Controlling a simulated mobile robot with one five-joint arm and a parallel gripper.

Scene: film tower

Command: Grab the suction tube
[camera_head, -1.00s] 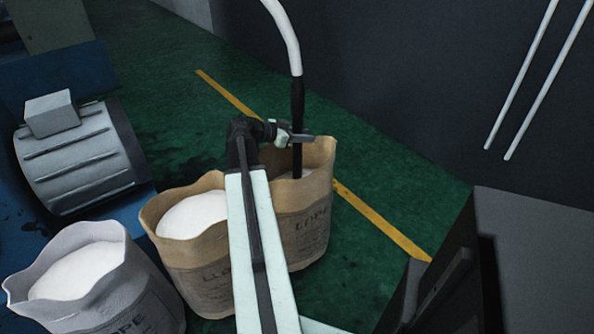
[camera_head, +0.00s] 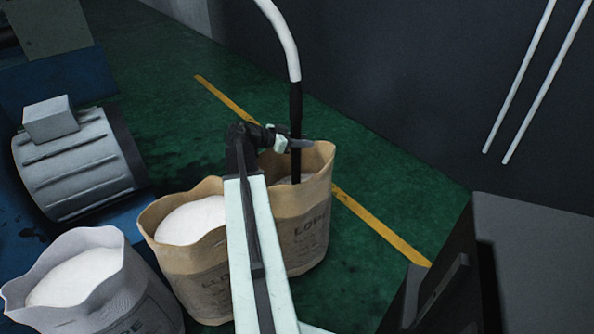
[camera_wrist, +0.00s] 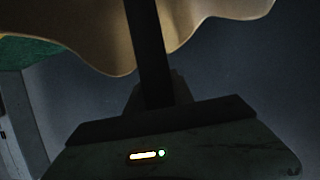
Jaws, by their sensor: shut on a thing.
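The suction tube (camera_head: 295,102) is a black wand with a white hose (camera_head: 283,35) curving up from its top. Its lower end goes down into the rear brown paper bag (camera_head: 308,220), and its tip is hidden inside. My gripper (camera_head: 294,144) is at the wand, just above the bag's rim, and is shut on it. In the wrist view the dark wand (camera_wrist: 147,45) runs down between the fingers of my gripper (camera_wrist: 158,98), with the bag's wavy rim (camera_wrist: 95,45) behind.
A second brown bag with white granules (camera_head: 185,262) stands in front left, partly behind my arm. A white bag (camera_head: 125,300) stands at the lower left. A grey motor (camera_head: 75,165) is at left. White pipes (camera_head: 535,85) run on the dark wall.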

